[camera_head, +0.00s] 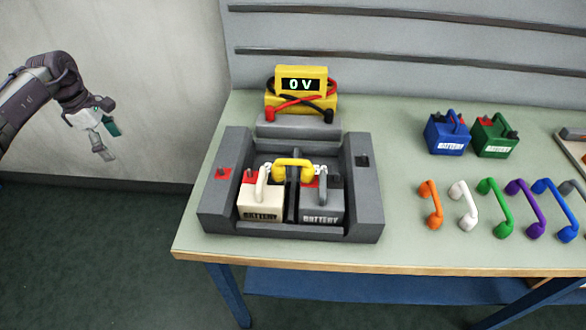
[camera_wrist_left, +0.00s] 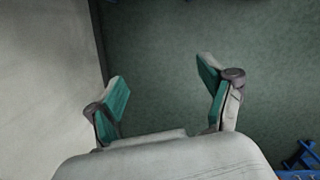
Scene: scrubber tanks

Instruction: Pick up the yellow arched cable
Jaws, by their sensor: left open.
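The yellow arched cable (camera_head: 293,163) sits in the grey battery dock (camera_head: 218,205), bridging across the tops of a cream battery (camera_head: 260,203) and a grey battery (camera_head: 322,205). Its lower ends are partly hidden among the battery handles. My left gripper (camera_head: 108,140) is up at the left, beyond the table's left edge and well apart from the cable. In the left wrist view the left gripper (camera_wrist_left: 163,95) is open and empty, with two teal-padded fingers spread over the floor. My right gripper is in neither view.
A yellow meter (camera_head: 301,84) reading "0 V" stands behind the dock with red and black leads. A blue battery (camera_head: 447,134) and a green battery (camera_head: 495,137) stand at the right. Several coloured cables, including an orange one (camera_head: 431,205), lie in front of them. Clear tabletop lies between.

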